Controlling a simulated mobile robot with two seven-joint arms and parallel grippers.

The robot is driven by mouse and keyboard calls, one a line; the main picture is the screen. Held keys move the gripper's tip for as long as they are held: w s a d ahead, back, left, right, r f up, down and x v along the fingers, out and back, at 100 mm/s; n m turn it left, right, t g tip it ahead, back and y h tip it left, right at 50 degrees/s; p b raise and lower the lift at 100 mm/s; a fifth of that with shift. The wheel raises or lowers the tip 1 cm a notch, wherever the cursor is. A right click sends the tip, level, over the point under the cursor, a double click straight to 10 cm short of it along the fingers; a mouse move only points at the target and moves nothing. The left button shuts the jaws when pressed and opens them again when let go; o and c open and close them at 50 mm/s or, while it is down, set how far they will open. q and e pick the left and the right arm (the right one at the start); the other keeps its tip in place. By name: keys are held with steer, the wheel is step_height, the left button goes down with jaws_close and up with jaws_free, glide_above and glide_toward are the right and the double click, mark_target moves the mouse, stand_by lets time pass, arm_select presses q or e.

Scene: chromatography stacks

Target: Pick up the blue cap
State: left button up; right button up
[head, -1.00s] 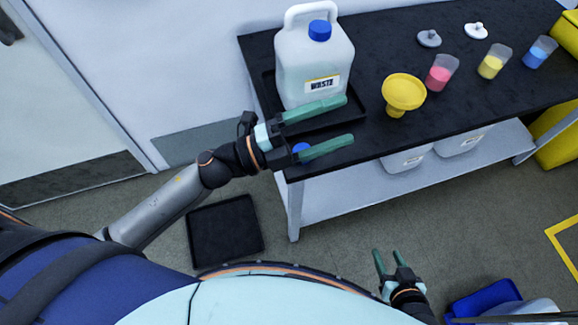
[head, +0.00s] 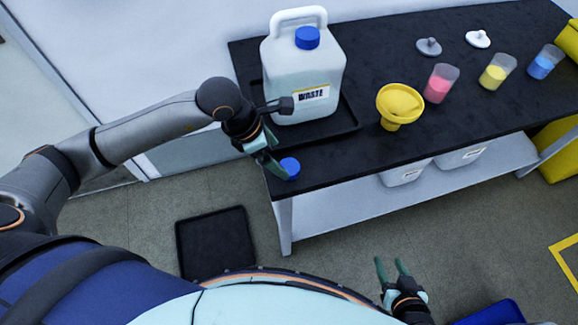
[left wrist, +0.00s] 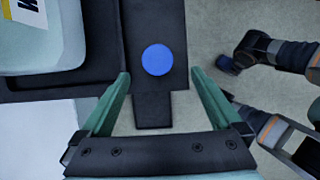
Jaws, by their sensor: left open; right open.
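A round blue cap (head: 290,168) lies on the near left corner of the black table, in front of the waste jug. My left gripper (head: 273,165) is open and points down beside the cap, partly overlapping it in the head view. In the left wrist view the blue cap (left wrist: 158,60) shows just past the fingertips, centred in the gap between the two green fingers. I cannot tell the height of the fingers over the table. My right gripper (head: 391,264) is open and empty, low in front of the table.
A white waste jug (head: 300,78) with its own blue lid (head: 307,38) stands in a black tray (head: 347,118) close behind my left gripper. A yellow funnel (head: 400,106) and several beakers stand to the right. The table front between cap and funnel is clear.

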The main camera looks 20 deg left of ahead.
mark_target(290, 166)
arm_select(q)
steer(key=shift+w+x, duration=0.15)
steer(key=shift+x, duration=1.6)
steer(key=shift+w+x, duration=0.15)
steer(key=shift+x, duration=1.6)
steer(key=shift+c, duration=0.3)
steer(key=shift+r, duration=0.1)
steer(key=c, duration=1.3)
